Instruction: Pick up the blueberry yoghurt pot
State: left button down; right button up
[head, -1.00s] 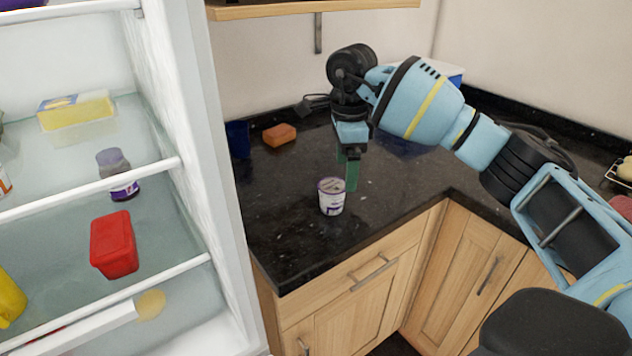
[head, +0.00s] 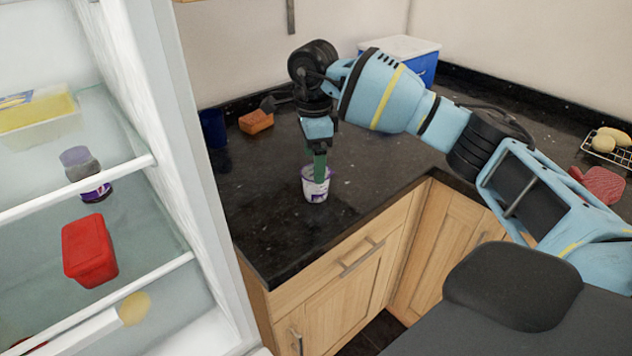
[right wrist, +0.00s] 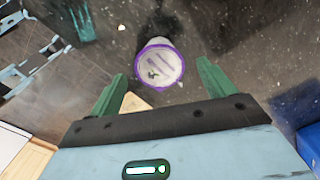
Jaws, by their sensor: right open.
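The yoghurt pot (head: 316,189), white with purple markings, stands upright on the black granite worktop (head: 262,230) near its front edge. In the right wrist view the pot (right wrist: 159,64) is seen from above, with a purple rim and a pale lid. My right gripper (head: 318,168) points down over the pot, and its green finger overlaps the pot's upper part in the head view. In the right wrist view the gripper (right wrist: 157,82) is open, one finger to each side of the pot and a little short of it. My left gripper is out of view.
An open fridge (head: 190,150) stands at the left, with a red tub (head: 90,250) and a jar (head: 84,172) inside. On the worktop are an orange-brown block (head: 256,121), a blue container (head: 213,128), a blue-and-white box (head: 408,55) and a wire rack (head: 606,150).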

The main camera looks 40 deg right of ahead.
notch_tip(320, 180, down, 4)
jog(key=shift+f, duration=0.15)
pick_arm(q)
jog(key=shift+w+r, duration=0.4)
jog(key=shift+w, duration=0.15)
pick_arm(e)
jog(key=c, duration=1.1)
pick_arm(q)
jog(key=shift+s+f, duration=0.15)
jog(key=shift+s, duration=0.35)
